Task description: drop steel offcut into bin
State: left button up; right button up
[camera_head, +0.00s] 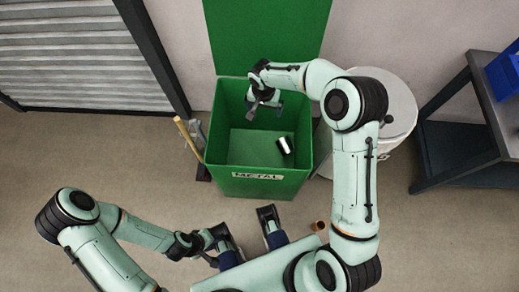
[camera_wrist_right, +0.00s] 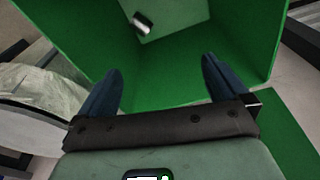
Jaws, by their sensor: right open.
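The steel offcut (camera_head: 285,145), a short shiny cylinder with a dark end, is inside the green bin (camera_head: 258,186) labelled METAL, near its front right side. It also shows in the right wrist view (camera_wrist_right: 142,22), apart from the fingers. I cannot tell whether it rests on the bin floor. My right gripper (camera_head: 265,108) is over the bin's opening, open and empty; its two dark blue fingers show spread in the right wrist view (camera_wrist_right: 162,66). My left gripper (camera_head: 214,258) is low in front of the bin, and its fingers are not clear.
The bin's lid (camera_head: 268,35) stands open against the wall. A pale round drum (camera_head: 397,100) is right of the bin. A wooden handle (camera_head: 188,138) leans at its left. A dark metal table (camera_head: 475,140) with a blue box stands right. A small copper-coloured piece (camera_head: 319,225) is near my base.

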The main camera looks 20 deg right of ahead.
jog(key=shift+s+a+r, duration=0.1)
jog(key=shift+r, duration=0.8)
jog(key=shift+s+a+r, duration=0.1)
jog(key=shift+r, duration=0.8)
